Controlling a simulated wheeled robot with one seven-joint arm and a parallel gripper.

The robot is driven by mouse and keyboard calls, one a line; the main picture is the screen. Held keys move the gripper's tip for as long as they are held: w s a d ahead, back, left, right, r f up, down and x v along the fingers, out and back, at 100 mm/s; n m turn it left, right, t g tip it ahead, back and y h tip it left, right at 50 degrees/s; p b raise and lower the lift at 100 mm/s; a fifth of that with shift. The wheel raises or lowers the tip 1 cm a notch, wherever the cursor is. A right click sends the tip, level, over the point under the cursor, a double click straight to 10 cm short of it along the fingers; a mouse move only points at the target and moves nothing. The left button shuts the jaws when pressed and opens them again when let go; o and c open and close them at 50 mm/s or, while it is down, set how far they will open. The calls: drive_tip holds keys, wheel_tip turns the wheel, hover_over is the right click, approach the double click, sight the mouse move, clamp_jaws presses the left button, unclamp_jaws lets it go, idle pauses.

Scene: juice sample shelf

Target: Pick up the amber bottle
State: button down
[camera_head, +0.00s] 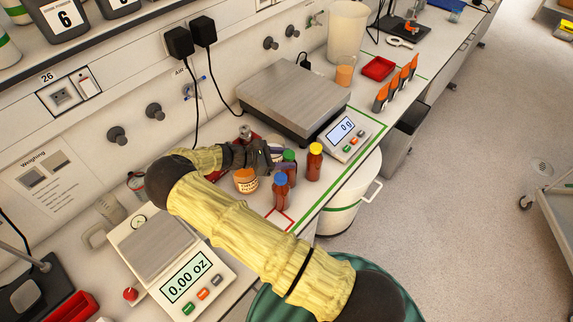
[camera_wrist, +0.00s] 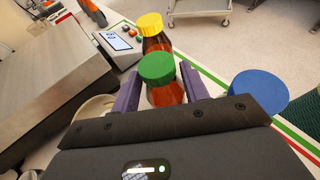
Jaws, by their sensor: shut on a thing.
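Three amber bottles stand close together on the bench: a green-capped bottle (camera_head: 290,158), a blue-capped bottle (camera_head: 281,192) and a yellow-capped bottle (camera_head: 314,162). My gripper (camera_wrist: 162,92) is shut on the green-capped amber bottle (camera_wrist: 166,95), which sits upright between the two purple-grey fingers. In the wrist view, the yellow-capped bottle (camera_wrist: 155,36) stands just beyond it, and the blue cap (camera_wrist: 259,92) shows close by on the right. In the head view, my gripper and arm partly hide the green-capped bottle. Whether its base touches the bench cannot be told.
A jar (camera_head: 246,181) stands beside the blue-capped bottle. A large steel scale (camera_head: 293,94) with a display (camera_head: 343,132) is behind. A smaller scale reading 0.00 oz (camera_head: 188,278) is at front left. Green and red lines mark the bench edge.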

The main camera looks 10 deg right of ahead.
drive_tip(key=shift+r, duration=0.15)
wheel_tip(320, 180, up, 18)
drive_tip(key=b, duration=0.5)
idle(0.4)
